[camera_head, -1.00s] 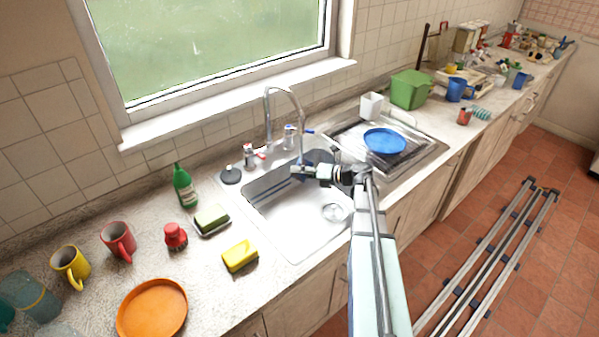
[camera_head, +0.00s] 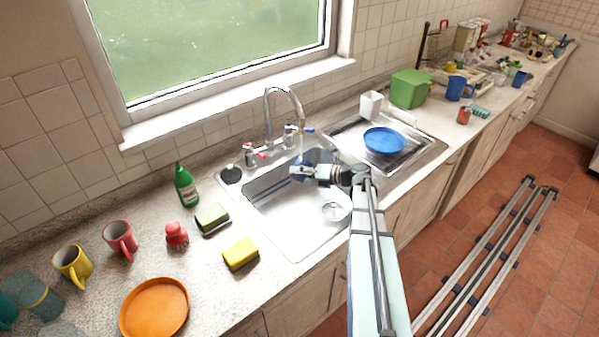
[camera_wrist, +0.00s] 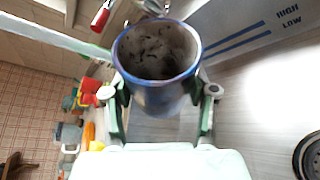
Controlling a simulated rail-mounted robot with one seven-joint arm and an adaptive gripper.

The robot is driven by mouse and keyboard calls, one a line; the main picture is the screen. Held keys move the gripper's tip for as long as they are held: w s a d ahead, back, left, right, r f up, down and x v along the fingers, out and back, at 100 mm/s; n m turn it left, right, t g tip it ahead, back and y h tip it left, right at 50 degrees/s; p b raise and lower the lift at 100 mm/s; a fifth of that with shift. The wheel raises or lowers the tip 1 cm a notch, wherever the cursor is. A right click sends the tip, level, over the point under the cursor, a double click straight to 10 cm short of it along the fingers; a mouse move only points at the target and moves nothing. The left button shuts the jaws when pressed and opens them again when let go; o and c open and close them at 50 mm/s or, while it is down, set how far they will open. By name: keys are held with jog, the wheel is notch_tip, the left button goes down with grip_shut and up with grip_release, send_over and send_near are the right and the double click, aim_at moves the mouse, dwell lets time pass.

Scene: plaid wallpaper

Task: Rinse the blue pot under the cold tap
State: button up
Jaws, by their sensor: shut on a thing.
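The blue pot (camera_wrist: 158,95) is in the wrist view, its open mouth facing the camera, with dark specks inside. My gripper (camera_wrist: 160,105) is shut on it, one finger on each side. In the head view my gripper (camera_head: 303,173) is over the sink basin (camera_head: 295,212), below the curved tap spout (camera_head: 285,90), and partly hides the pot. The blue-marked tap handle (camera_head: 307,131) is right of the spout's base; the red-marked handle (camera_head: 256,154) is left of it. In the wrist view a pale strip reaches toward the pot's rim; I cannot tell whether it is water.
A blue plate (camera_head: 384,140) lies on the drainer (camera_head: 425,151) at the right. A green bottle (camera_head: 186,186), a yellow sponge (camera_head: 240,254), a red mug (camera_head: 120,240) and an orange plate (camera_head: 155,307) are on the left counter. The front of the basin is clear.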

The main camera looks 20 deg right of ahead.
jog(key=shift+w+d, duration=0.2)
jog(key=shift+d, duration=0.15)
jog(key=shift+s+a+p, duration=0.1)
jog(key=shift+a+p, duration=0.05)
jog(key=shift+p, duration=0.2)
jog(key=shift+s+a, duration=0.2)
jog(key=shift+a, duration=0.1)
jog(key=shift+w+d+p, duration=0.1)
jog(key=shift+p, duration=0.25)
jog(key=shift+w+d+p, duration=0.2)
jog(key=shift+d+p, duration=0.15)
jog(key=shift+s+a, duration=0.1)
jog(key=shift+a, duration=0.05)
jog(key=shift+s+a+p, duration=0.2)
jog(key=shift+a+p, duration=0.1)
jog(key=shift+w+d, duration=0.1)
